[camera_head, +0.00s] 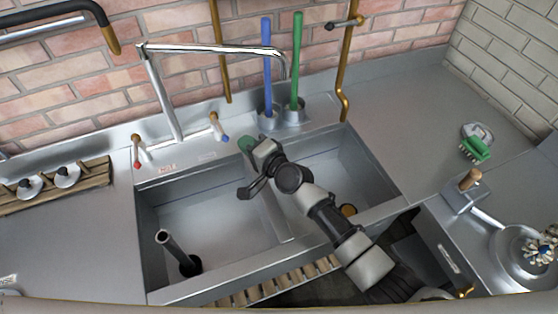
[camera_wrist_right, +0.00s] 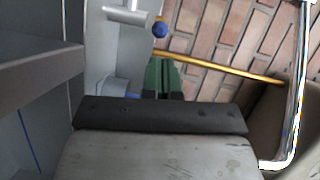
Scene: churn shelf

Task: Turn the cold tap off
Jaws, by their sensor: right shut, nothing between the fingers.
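The cold tap (camera_head: 219,128) stands behind the double sink, right of the spout's base. It has a blue tip and a brown end. In the right wrist view its blue tip (camera_wrist_right: 160,29) shows beyond my fingers. My right gripper (camera_head: 246,144), with green fingertips, is shut and empty, just right of the tap in the head view. It appears close to the blue tip, but I cannot tell if they touch. The chrome spout (camera_head: 215,48) reaches to the right; no water stream is visible. My left gripper is not in view.
The hot tap (camera_head: 138,153) with a red tip stands left of the spout. Blue (camera_head: 266,60) and green (camera_head: 297,60) handles stand in holders behind the right basin. A brass pipe (camera_head: 345,65) runs up the brick wall. A wooden rack (camera_head: 55,188) lies left.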

